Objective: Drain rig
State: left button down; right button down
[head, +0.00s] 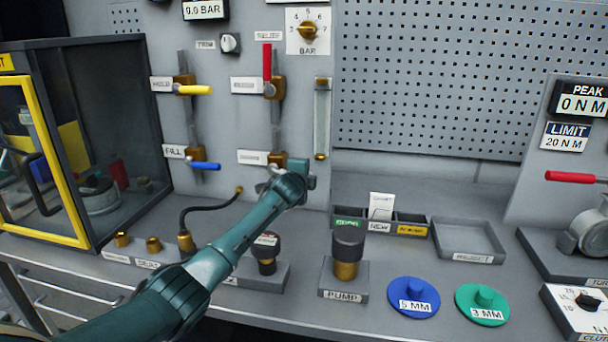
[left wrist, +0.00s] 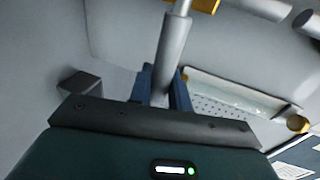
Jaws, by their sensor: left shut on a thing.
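My left arm reaches across the bench to the panel, and its gripper (head: 277,172) is at the lower right valve (head: 277,158). In the left wrist view the gripper (left wrist: 160,92) is shut on a grey lever (left wrist: 172,52) that runs up to a brass body (left wrist: 206,4). The gripper hides most of this lever in the head view, and the valve's label is too small to read. The red lever (head: 267,62) above points up. The yellow lever (head: 195,90) and the blue lever (head: 205,166), beside "FILL", lie sideways. The display (head: 205,9) reads 0.0 BAR. My right gripper is out of view.
A sight tube (head: 322,118) stands just right of my gripper. Below are a black hose (head: 205,206), a dark knob (head: 266,243) and the pump post (head: 347,245). Blue (head: 413,297) and green (head: 482,304) discs and a tray (head: 468,239) lie right. A yellow-framed cabinet (head: 120,140) stands left.

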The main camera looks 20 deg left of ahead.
pick_arm(q)
jog(key=shift+f, duration=0.15)
jog(key=c, duration=1.3)
grip_release()
jog(key=shift+c, duration=0.2)
jog(key=shift+s, duration=0.15)
jog(key=shift+s+d, duration=0.1)
jog(key=shift+s, duration=0.1)
jog(key=v, duration=1.2)
jog(key=shift+s, duration=0.25)
